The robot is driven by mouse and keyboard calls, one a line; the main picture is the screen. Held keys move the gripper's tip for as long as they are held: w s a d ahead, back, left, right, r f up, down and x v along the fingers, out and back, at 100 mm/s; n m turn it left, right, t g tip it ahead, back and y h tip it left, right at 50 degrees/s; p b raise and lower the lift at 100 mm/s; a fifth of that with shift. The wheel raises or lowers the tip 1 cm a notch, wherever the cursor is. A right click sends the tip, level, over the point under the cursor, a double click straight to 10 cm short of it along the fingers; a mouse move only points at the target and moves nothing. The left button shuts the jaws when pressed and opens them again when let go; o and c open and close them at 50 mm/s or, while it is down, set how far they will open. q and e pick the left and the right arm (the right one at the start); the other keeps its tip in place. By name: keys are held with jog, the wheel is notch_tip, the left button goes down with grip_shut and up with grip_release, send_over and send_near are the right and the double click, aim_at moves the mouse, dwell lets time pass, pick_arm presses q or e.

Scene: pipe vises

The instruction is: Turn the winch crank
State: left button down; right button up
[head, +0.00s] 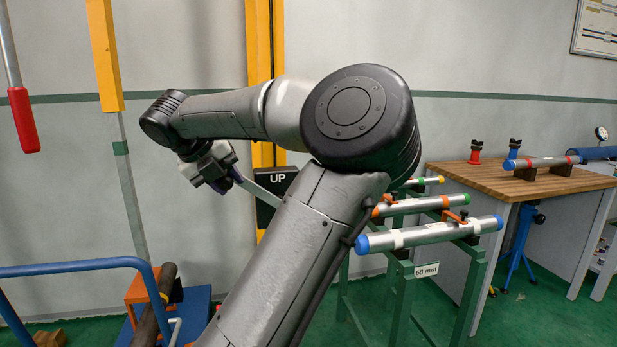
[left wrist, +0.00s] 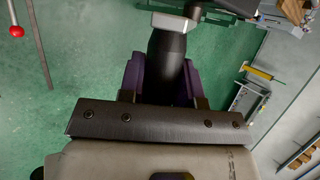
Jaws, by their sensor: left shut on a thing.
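My left gripper (head: 234,174) is beside the yellow upright, to the left of the dark winch housing marked UP (head: 278,190). The silver crank arm (head: 260,191) slopes from the gripper down to the right and goes behind my own arm. In the left wrist view, the purple fingers of my left gripper (left wrist: 163,88) are shut on the black crank handle (left wrist: 167,50), one finger on each side. The crank arm's silver end (left wrist: 172,20) shows just beyond the handle. My arm hides the crank's hub and the lower winch. My right gripper is not in view.
A green rack with capped pipes (head: 430,235) stands right of my arm. A wooden workbench (head: 500,182) is behind it. A blue rail (head: 75,267) and a cart with a dark pipe are at lower left. A red-handled lever (head: 24,120) hangs at far left.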

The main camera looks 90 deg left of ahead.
pick_arm(q)
jog(key=shift+s+f, duration=0.1)
dwell(0.3)
jog(key=c, duration=1.1)
grip_release()
jog(key=o, duration=0.3)
jog(key=shift+s, duration=0.2)
jog(key=shift+w, duration=0.1)
jog(key=shift+d+r, duration=0.15)
jog(key=shift+r, duration=0.15)
jog(key=p+v, duration=0.6)
jog(key=v, duration=0.7)
jog(key=shift+s, duration=0.2)
